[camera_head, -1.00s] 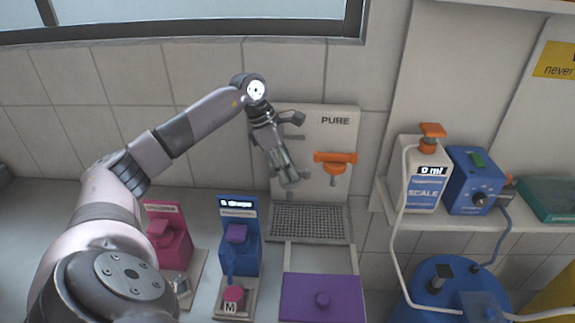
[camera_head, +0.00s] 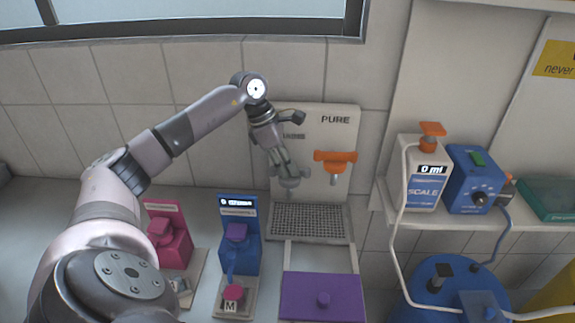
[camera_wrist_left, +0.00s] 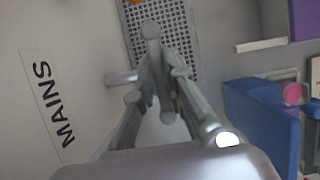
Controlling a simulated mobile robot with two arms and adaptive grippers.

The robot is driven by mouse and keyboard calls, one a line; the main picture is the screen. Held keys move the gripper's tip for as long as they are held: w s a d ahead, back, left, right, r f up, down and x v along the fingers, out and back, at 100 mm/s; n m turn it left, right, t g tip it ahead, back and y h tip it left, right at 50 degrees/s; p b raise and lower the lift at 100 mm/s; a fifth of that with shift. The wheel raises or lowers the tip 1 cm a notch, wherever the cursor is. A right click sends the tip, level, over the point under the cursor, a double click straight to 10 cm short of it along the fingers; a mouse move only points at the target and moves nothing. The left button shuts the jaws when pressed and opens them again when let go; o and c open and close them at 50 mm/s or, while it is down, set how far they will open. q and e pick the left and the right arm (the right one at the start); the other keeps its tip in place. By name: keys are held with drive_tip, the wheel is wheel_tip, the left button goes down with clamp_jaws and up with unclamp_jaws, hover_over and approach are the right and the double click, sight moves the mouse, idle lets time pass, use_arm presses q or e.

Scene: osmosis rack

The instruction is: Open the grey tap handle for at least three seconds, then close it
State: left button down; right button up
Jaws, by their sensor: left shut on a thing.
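The grey tap is on the white wall panel under the MAINS label, left of the orange tap (camera_head: 335,158). My left gripper (camera_head: 287,172) reaches down to it and is shut on its handle. The gripper covers much of the tap, so the handle's exact angle is hard to tell. In the left wrist view the two fingers (camera_wrist_left: 160,78) close together, with grey tap parts showing around their tips. The MAINS label (camera_wrist_left: 52,98) lies to their left. My right gripper is not in view.
A perforated drain grid (camera_head: 310,222) lies below the taps, with a purple block (camera_head: 322,297) in front. A blue dispenser (camera_head: 238,250) and a magenta one (camera_head: 168,235) stand left. A scale bottle (camera_head: 424,172) and blue pump (camera_head: 472,180) sit on the right shelf.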

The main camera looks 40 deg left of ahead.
use_arm(q)
drive_tip(key=shift+n+y+b, duration=0.4)
drive_tip(key=shift+n+b, duration=0.15)
drive_tip(key=shift+n, duration=0.45)
drive_tip(key=n+t+b, duration=0.1)
drive_tip(key=n, duration=0.1)
drive_tip(key=shift+d+n+y, duration=0.1)
drive_tip(key=shift+n+y, duration=0.2)
drive_tip(key=shift+y, duration=0.1)
drive_tip(key=n, duration=0.2)
drive_tip(key=shift+n+y+b, duration=0.3)
drive_tip(key=shift+y, duration=0.1)
drive_tip(key=shift+d+r+n+t+y, duration=0.1)
drive_tip(key=shift+n+t+y, duration=0.4)
drive_tip(key=shift+n, duration=1.2)
drive_tip(key=shift+y, duration=0.3)
drive_tip(key=c, duration=1.6)
unclamp_jaws()
drive_tip(key=shift+s, duration=0.1)
drive_tip(key=shift+c, duration=0.2)
